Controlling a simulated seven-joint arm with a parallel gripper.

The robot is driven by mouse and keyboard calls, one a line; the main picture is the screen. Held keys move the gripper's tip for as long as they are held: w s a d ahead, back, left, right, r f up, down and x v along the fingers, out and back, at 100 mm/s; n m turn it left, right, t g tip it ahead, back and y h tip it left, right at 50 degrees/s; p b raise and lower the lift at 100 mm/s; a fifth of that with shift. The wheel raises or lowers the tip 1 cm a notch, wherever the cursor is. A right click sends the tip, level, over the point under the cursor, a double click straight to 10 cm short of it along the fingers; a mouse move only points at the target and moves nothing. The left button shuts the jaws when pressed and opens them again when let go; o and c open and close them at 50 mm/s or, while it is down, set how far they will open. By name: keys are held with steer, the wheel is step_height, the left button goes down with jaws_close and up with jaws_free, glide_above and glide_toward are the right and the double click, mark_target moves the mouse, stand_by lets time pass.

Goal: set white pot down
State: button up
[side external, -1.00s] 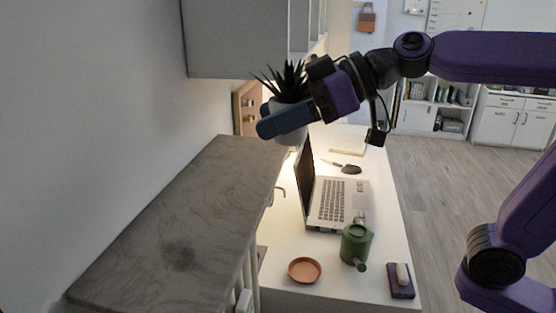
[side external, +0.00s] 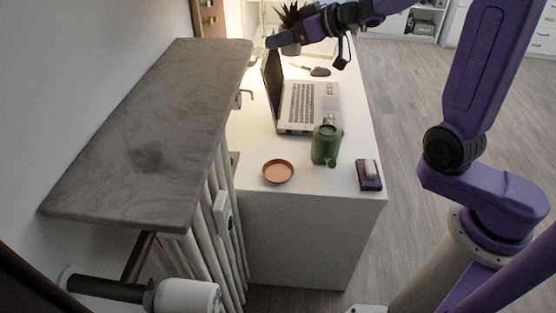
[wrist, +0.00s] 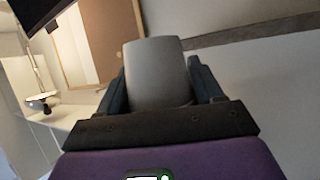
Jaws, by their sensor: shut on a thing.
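The white pot (wrist: 158,72) is between the two fingers of my gripper (wrist: 160,85) in the wrist view, where it looks grey-white. My gripper is shut on it. In the side view my gripper (side external: 280,40) is at the far end of the white desk (side external: 300,165), near the top of the laptop screen. Dark spiky leaves (side external: 290,14) rise above the gripper there. The fingers hide most of the pot. I cannot tell whether its base touches anything.
An open laptop (side external: 308,105), a green watering can (side external: 326,145), a terracotta saucer (side external: 278,171) and a purple block with a pale top (side external: 368,174) are on the desk. A grey shelf board (side external: 150,130) runs along the left.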

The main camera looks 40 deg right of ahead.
steer(key=w+d+f+m+h, duration=0.1)
steer(key=w+d+f+h, duration=0.15)
steer(key=d+f, duration=0.65)
steer(key=s+a+f+n+g+y, duration=0.1)
steer(key=a+f+n+g+y, duration=0.55)
steer(key=a+f, duration=1.05)
steer(key=shift+n+t+y, duration=0.75)
steer(key=shift+t+y, duration=0.05)
steer(key=shift+t, duration=0.05)
steer(key=shift+d+f, duration=0.2)
steer(key=shift+f, duration=2.65)
steer(key=shift+d+f, duration=0.15)
steer(key=shift+f, duration=2.7)
steer(key=shift+f, duration=0.6)
steer(key=o, duration=1.2)
steer(key=shift+c, duration=0.2)
